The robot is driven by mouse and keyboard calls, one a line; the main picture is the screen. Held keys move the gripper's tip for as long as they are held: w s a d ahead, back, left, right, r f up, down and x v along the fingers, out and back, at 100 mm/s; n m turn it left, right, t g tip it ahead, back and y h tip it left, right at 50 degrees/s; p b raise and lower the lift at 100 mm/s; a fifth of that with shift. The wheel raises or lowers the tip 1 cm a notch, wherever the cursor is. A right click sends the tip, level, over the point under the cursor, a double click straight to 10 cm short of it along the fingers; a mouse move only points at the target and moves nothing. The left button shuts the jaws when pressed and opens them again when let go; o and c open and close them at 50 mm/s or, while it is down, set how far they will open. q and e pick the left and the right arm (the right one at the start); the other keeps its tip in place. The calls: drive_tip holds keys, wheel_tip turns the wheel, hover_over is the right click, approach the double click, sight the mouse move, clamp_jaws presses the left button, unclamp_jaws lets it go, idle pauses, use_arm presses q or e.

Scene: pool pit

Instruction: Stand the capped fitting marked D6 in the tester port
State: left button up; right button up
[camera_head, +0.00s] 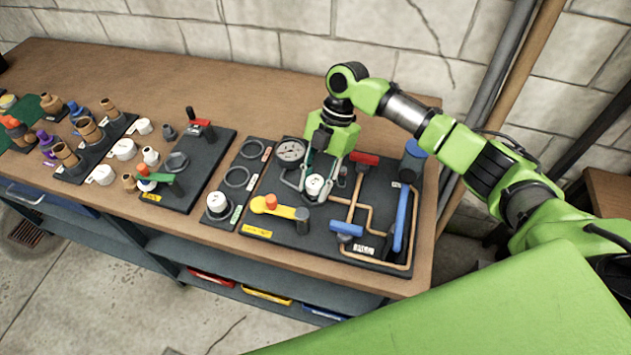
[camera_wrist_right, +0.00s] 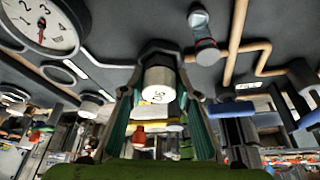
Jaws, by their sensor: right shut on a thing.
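The white capped fitting marked D6 (camera_wrist_right: 158,80) is between the fingers of my right gripper (camera_head: 312,183), which is shut on it. In the head view the fitting's white top (camera_head: 315,184) shows between the fingers. It is roughly upright over the dark round tester port (camera_wrist_right: 158,48) on the black tester board (camera_head: 300,240). Its lower end meets the port's rim in the wrist view. I cannot tell how deep it sits. My left gripper is out of view.
A dial gauge (camera_head: 291,150) stands close behind and left of the gripper. A yellow-handled valve (camera_head: 278,206), a red handle (camera_head: 364,158), a blue handle (camera_head: 346,228) and copper pipes surround the port. Another white-capped fitting (camera_head: 217,202) stands at the left rack.

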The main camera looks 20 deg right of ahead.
drive_tip(key=shift+f, duration=0.2)
drive_tip(key=shift+r, duration=0.15)
idle(0.5)
drive_tip(key=o, duration=1.6)
drive_tip(key=shift+p, duration=0.35)
drive_tip(key=shift+r+p, duration=3.4)
drive_tip(key=shift+r, duration=0.6)
